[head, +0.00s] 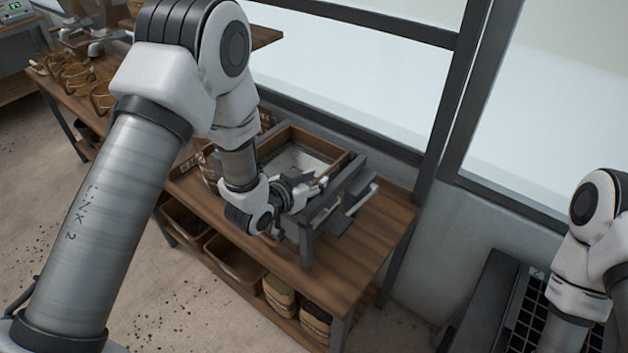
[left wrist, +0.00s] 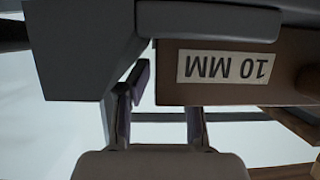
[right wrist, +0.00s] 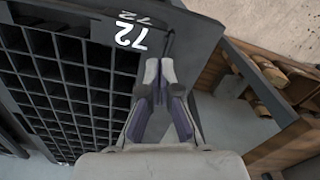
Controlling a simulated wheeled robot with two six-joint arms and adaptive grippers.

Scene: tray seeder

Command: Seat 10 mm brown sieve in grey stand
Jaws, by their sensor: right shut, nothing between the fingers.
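The brown 10 mm sieve (head: 332,150), an open wooden frame with a light mesh floor, is at the grey stand (head: 306,240) on the wooden bench. Whether it sits fully down cannot be told. Its wall with the upside-down "10 MM" label (left wrist: 222,68) fills the upper right of the left wrist view, beside and below grey stand parts (left wrist: 85,45). My left gripper (head: 318,188) is at the sieve's near side. In its wrist view (left wrist: 160,115) the fingers are apart, with no object clearly between them. My right gripper (right wrist: 158,72) is shut and empty, over a dark cell tray marked 72 (right wrist: 60,85).
The wooden bench (head: 375,235) has clear top at its right end. Baskets and sacks (head: 235,262) fill its lower shelf. A window frame (head: 345,25) and wall stand close behind. The dark tray (head: 525,310) is at the lower right.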

